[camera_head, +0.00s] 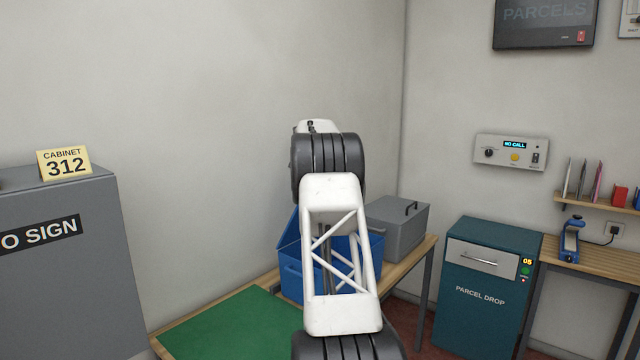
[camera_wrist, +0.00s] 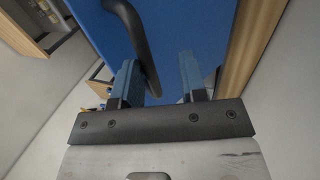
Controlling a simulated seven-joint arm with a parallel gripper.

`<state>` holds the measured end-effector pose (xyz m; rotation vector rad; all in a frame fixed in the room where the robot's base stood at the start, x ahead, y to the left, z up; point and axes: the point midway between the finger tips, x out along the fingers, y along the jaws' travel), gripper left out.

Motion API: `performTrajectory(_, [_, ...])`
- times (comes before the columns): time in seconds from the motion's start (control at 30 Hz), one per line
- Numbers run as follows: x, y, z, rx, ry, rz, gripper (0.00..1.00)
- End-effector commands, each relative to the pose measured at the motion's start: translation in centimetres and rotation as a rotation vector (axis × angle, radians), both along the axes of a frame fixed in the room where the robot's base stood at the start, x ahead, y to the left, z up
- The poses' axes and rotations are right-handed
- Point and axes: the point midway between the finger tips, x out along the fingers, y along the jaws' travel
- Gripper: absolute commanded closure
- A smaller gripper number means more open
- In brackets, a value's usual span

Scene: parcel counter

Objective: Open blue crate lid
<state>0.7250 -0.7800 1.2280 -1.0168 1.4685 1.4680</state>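The blue crate (camera_head: 291,283) stands on the wooden table, partly hidden behind my arm in the head view. A blue panel, which looks like its lid (camera_head: 289,239), slants up at the crate's left side. In the wrist view a broad blue surface (camera_wrist: 190,25) fills the upper middle, with a curved black handle (camera_wrist: 136,40) on it. My gripper (camera_wrist: 160,80) is open, its two blue fingers apart. The handle's lower end lies between the fingers, nearer the left one; I cannot tell if they touch. In the head view my arm hides the gripper.
A grey lidded box (camera_head: 398,232) with a black handle stands right of the crate. A green mat (camera_head: 235,325) lies bare on the table at left. A grey cabinet (camera_head: 60,270) is at far left, a teal parcel drop (camera_head: 485,305) at right. The wall is close behind.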

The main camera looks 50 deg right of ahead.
Motion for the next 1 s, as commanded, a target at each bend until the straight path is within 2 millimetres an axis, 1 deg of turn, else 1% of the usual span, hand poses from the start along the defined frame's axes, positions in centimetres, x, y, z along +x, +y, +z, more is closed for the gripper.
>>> performTrajectory(0.17, [0.3,0.0,0.7,0.0,0.0,0.0,0.61])
performTrajectory(0.23, [0.5,0.0,1.3,-0.001,0.0,0.0,0.61])
performTrajectory(0.53, [1.9,0.0,4.7,-0.001,-0.001,0.0,0.61])
performTrajectory(0.73, [2.6,0.0,6.5,0.0,0.0,0.001,0.61])
performTrajectory(0.83, [2.7,0.0,7.0,0.0,0.0,0.001,0.61])
performTrajectory(1.0, [2.8,0.0,7.2,0.0,0.0,0.001,0.61])
